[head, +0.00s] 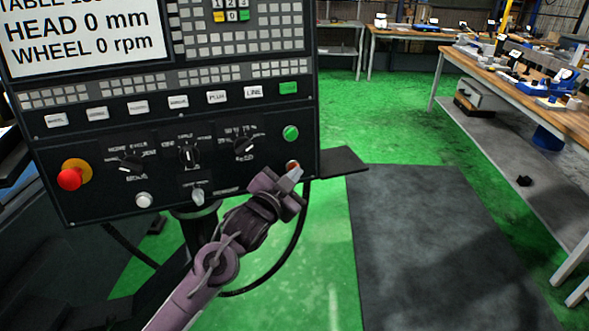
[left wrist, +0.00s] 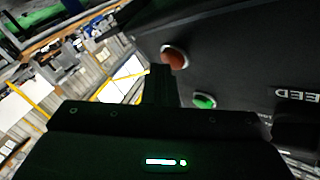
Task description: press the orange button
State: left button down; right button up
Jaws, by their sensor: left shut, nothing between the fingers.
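The orange button (head: 292,164) sits at the lower right corner of the dark control panel (head: 230,205), below a round green button (head: 290,132). My left gripper (head: 293,176) is shut and empty, with its fingertips just in front of the orange button and covering its lower part in the head view. In the left wrist view the orange button (left wrist: 174,57) shows right beside the tips of my left gripper (left wrist: 160,70). I cannot tell whether they touch. The green button (left wrist: 204,101) is to the lower right there. My right gripper is not in view.
A red emergency-stop knob (head: 70,178) and a few dials are on the panel's left and middle. A small dark shelf (head: 343,161) juts out right of the panel. A wooden workbench (head: 520,85) with tools stands at the right.

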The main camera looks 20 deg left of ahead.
pick_arm(q)
jog(key=shift+s+d+r, duration=0.1)
jog(key=shift+s+d, duration=0.3)
jog(key=shift+s, duration=0.15)
jog(key=s+d, duration=0.1)
jog(key=s, duration=0.1)
jog(key=s+d+r+p, duration=0.1)
jog(key=d, duration=0.1)
jog(key=shift+s, duration=0.4)
dwell(0.5)
